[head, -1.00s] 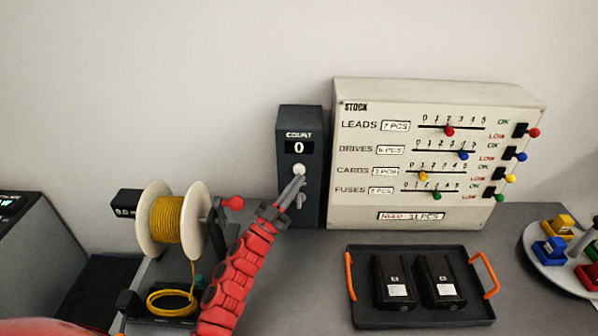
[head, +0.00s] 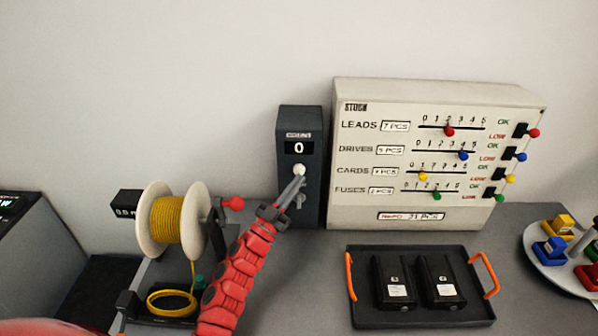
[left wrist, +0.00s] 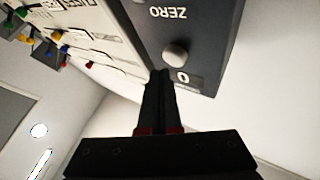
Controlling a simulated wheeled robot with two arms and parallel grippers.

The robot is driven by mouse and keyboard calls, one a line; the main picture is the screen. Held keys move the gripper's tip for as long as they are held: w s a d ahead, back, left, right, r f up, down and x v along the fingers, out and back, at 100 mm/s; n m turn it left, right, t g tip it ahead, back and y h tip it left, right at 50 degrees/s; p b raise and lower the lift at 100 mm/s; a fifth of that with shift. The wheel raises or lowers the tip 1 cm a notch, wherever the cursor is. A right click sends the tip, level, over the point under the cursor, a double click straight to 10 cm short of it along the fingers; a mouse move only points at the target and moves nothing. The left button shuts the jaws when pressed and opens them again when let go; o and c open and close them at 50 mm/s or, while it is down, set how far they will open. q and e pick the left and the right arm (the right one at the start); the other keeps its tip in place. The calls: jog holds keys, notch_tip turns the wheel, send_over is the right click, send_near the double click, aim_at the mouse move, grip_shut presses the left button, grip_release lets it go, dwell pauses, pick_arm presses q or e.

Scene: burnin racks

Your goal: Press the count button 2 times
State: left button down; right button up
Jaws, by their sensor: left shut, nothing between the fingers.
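The dark count box (head: 312,150) stands on the bench against the wall. Its display (head: 299,148) reads 0. A round white button (head: 299,170) sits below the display, and a small key-like part shows lower down, partly behind my gripper. My left gripper (head: 300,181) is shut and empty, its tips just below the white button in the head view. In the left wrist view the closed fingers (left wrist: 160,74) point at the box face, close to the white button (left wrist: 175,56); "ZERO" lettering shows on the box there. Whether the tips touch the box I cannot tell. My right gripper is not in view.
The stock panel (head: 400,205) with sliders and switches stands right of the count box. A black tray (head: 365,318) with orange handles holds two black packs. A yellow wire spool (head: 178,222) stands to the left, and a round plate (head: 545,270) with coloured pieces at far right.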

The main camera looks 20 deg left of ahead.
pick_arm(q)
jog(key=shift+w, duration=0.1)
dwell(0.7)
jog(key=shift+w+a, duration=0.15)
jog(key=shift+w, duration=0.2)
jog(key=shift+w+a, duration=0.1)
jog(key=shift+w, duration=0.35)
dwell(0.8)
jog(key=shift+s, duration=0.15)
jog(key=shift+s+d, duration=0.2)
jog(key=shift+s, duration=0.55)
jog(key=s, duration=0.2)
jog(key=s+d+p, duration=0.1)
jog(key=s, duration=0.1)
jog(key=shift+s+d, duration=0.2)
jog(key=shift+s, duration=0.2)
